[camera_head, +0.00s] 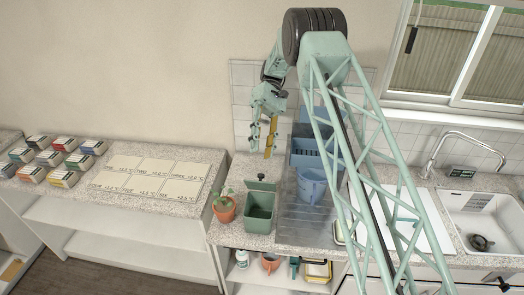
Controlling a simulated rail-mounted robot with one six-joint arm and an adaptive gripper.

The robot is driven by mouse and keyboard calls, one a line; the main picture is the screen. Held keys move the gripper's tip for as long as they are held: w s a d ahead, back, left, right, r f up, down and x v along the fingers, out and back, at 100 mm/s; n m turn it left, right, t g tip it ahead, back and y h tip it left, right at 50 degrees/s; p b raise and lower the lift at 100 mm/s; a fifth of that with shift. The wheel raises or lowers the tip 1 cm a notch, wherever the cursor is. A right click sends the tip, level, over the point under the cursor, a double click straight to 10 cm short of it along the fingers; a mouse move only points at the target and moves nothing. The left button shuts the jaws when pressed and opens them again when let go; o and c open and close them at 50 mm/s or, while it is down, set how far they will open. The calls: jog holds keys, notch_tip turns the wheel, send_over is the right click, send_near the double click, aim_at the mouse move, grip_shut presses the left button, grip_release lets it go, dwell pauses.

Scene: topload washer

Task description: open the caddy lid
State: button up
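The green caddy (258,222) stands on the speckled counter, between a potted plant and the grey drainer. Its darker lid panel (262,187) shows at the back of its top, with a small dark knob above it. At this size I cannot tell surely how far the lid is raised. My gripper (261,150) hangs above and behind the caddy, near the tiled wall, pointing down. It is clear of the caddy and lid. Its two fingers look apart, with nothing visible between them. A yellow strip shows at the right finger; I cannot tell what it belongs to.
The potted plant (224,208) is close on the caddy's left. Blue containers (311,186) stand on the drainer (300,222) to the right, below my arm. The sink (487,222) and tap are far right. Cards (150,176) and small boxes lie on the left counter.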

jog(key=shift+c, duration=0.7)
jog(key=shift+r, duration=0.2)
jog(key=c, duration=0.8)
jog(key=shift+s+d+r+t+b, duration=0.15)
jog(key=shift+r+b, duration=0.1)
jog(key=shift+r, duration=0.15)
jog(key=shift+s+d+r+t+b, duration=0.15)
jog(key=shift+r+b, duration=0.05)
jog(key=shift+r, duration=0.2)
grip_shut()
jog(key=s+d+r+m+t+b, duration=0.2)
jog(key=s+d+r+t+b, duration=0.2)
jog(key=s+r, duration=0.4)
jog(key=s+d+r+m+t+b, duration=0.2)
jog(key=s+d+r+t+b, duration=0.3)
jog(key=s, duration=0.6)
jog(key=s+d+f+m+t+b, duration=0.1)
jog(key=s+d+f+t+b, duration=0.1)
jog(key=s, duration=0.6)
jog(key=s+d+f+m+t+h+b, duration=0.1)
jog(key=s+d+f+t+b, duration=0.1)
jog(key=s, duration=0.7)
jog(key=s+d+f+t+h+b, duration=0.1)
jog(key=s+d+f+t+b, duration=0.1)
jog(key=s, duration=0.7)
jog(key=shift+d+f+m+t+b, duration=0.45)
jog(key=shift+f+b, duration=0.65)
jog(key=shift+b, duration=0.3)
jog(key=shift+s+d, duration=0.15)
jog(key=shift+d, duration=0.05)
